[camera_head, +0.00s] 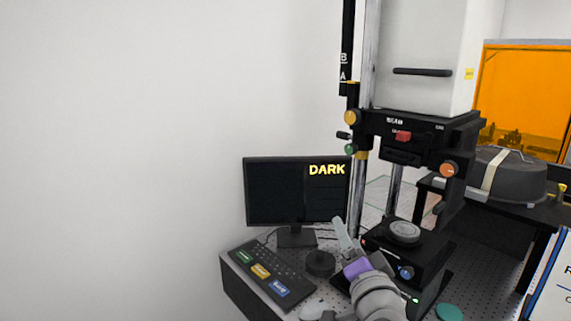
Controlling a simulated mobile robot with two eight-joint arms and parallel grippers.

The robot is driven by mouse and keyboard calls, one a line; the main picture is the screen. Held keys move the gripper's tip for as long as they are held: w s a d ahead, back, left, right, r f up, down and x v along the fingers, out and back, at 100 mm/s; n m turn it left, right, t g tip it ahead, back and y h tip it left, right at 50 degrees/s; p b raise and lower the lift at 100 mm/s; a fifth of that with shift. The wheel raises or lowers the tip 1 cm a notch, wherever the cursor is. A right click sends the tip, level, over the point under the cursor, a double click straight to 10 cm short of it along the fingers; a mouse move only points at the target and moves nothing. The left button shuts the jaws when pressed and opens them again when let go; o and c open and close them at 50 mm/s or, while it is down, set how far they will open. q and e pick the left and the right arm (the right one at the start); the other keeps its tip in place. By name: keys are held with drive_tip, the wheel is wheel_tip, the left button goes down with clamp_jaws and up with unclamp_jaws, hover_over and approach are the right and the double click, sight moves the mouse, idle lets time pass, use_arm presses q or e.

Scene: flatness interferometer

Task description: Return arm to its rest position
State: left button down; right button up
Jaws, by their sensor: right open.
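My right arm (378,298) comes in from the bottom edge, with a purple band near the wrist. My right gripper (345,240) reaches up and left from it, in front of the instrument's base and just right of the monitor's stand. It is open, and I see nothing held in it. I cannot tell from this view whether it touches anything. The interferometer (420,135) stands behind it, with a round stage (404,232) on a black base to the gripper's right. My left gripper is not in view.
A monitor (295,192) reading DARK stands left of the gripper. A grey lidded case (505,178) sits on a side table at right. The wall area at left is free.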

drive_tip(key=s+a+f+n+g+y, duration=0.1)
drive_tip(key=s+f+n+g, duration=0.15)
drive_tip(key=f, duration=0.35)
drive_tip(key=s+a+f+n+g+y, duration=0.1)
drive_tip(key=s+f+n+g, duration=0.15)
drive_tip(key=f, duration=0.45)
drive_tip(key=s+d+f+n+g+h, duration=0.1)
drive_tip(key=s+d+f+n+g, duration=0.1)
drive_tip(key=s+f, duration=0.6)
drive_tip(key=s+d+f+n+g+h, duration=0.2)
drive_tip(key=s+d+f+g, duration=0.3)
drive_tip(key=s+f, duration=0.3)
wheel_tip(320, 180, down, 4)
drive_tip(key=shift+s+f+n, duration=0.15)
drive_tip(key=shift+n, duration=0.35)
drive_tip(key=shift+d, duration=0.1)
